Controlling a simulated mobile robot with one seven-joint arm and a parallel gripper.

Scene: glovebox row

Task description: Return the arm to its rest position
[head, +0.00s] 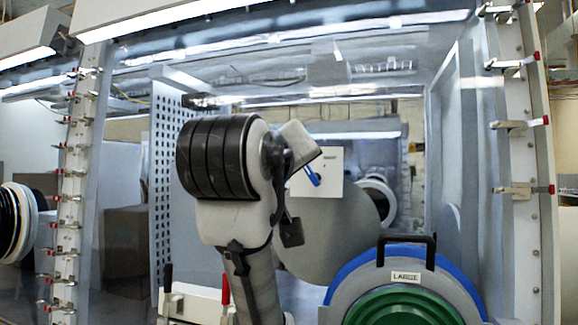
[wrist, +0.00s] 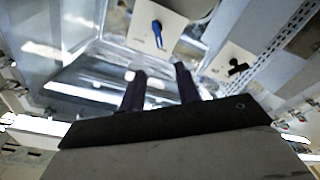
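My arm is raised and folded in front of the glovebox window in the head view. My gripper shows in the wrist view (wrist: 160,72), with two dark fingers apart and nothing between them. In the head view the arm's own links mostly hide the gripper, so its fingertips are not clear there. A pale panel with a blue handle (head: 313,176) shows just behind the arm's upper end. A pale panel with a blue handle also shows beyond the fingers in the wrist view (wrist: 157,32).
A large round port with a green centre (head: 403,306), blue rim and black handle, labelled LARGE, is at lower right. Clamp-lined window posts (head: 524,150) stand at right and left (head: 78,180). A perforated panel (head: 168,170) is behind the arm. A second panel with a black knob (wrist: 236,67) shows.

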